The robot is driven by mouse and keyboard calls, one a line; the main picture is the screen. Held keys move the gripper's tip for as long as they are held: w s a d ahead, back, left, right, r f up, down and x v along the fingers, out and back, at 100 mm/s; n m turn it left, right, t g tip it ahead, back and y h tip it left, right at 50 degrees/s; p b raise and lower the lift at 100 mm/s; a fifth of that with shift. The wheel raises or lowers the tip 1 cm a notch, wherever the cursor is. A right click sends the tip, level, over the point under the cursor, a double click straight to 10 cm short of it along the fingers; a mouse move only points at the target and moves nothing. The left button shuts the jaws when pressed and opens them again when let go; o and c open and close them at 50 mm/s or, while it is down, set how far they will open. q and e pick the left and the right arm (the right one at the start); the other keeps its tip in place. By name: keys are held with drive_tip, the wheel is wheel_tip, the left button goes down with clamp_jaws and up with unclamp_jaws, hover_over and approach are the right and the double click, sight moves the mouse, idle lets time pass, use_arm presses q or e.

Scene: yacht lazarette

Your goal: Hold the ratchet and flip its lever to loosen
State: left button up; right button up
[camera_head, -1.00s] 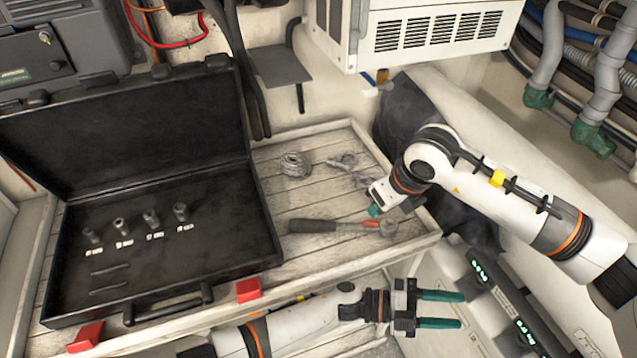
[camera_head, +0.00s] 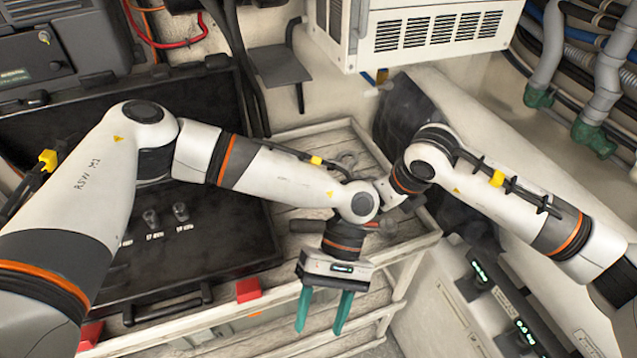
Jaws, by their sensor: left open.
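The ratchet lies on the slatted wooden bench, mostly hidden behind my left wrist. Its dark handle end (camera_head: 304,226) shows to the left of the wrist and its head (camera_head: 388,227) to the right. Its lever cannot be made out. My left gripper (camera_head: 322,325) is open and empty, its green fingers pointing down in front of the bench's front edge, apart from the ratchet. My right gripper (camera_head: 388,194) is close to the ratchet head, partly covered by my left wrist. Its fingers are hidden, so whether it holds the ratchet does not show.
A black open case (camera_head: 240,235) with several sockets stands on the bench at the left, largely behind my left arm. A white vented box (camera_head: 430,35) hangs above. Bench slats (camera_head: 300,262) are bare near the case.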

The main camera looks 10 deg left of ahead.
use_arm(q)
drive_tip(key=w+a+r+n+t+h, duration=0.1)
drive_tip(key=w+n+t, duration=0.1)
drive_tip(key=w+n, duration=0.4)
drive_tip(key=w+a+r+n+t+h, duration=0.1)
drive_tip(key=w+r+n+t+h, duration=0.1)
drive_tip(key=w+n, duration=0.35)
drive_tip(key=r+n+t+y, duration=0.1)
drive_tip(key=r+n+t, duration=0.1)
drive_tip(key=n+t, duration=0.25)
hover_over(318, 222)
drive_tip(key=shift+m+t, duration=0.3)
drive_tip(key=shift+t, duration=0.15)
wheel_tip(318, 222, down, 12)
drive_tip(key=shift+f, duration=0.1)
drive_tip(key=shift+c, duration=0.2)
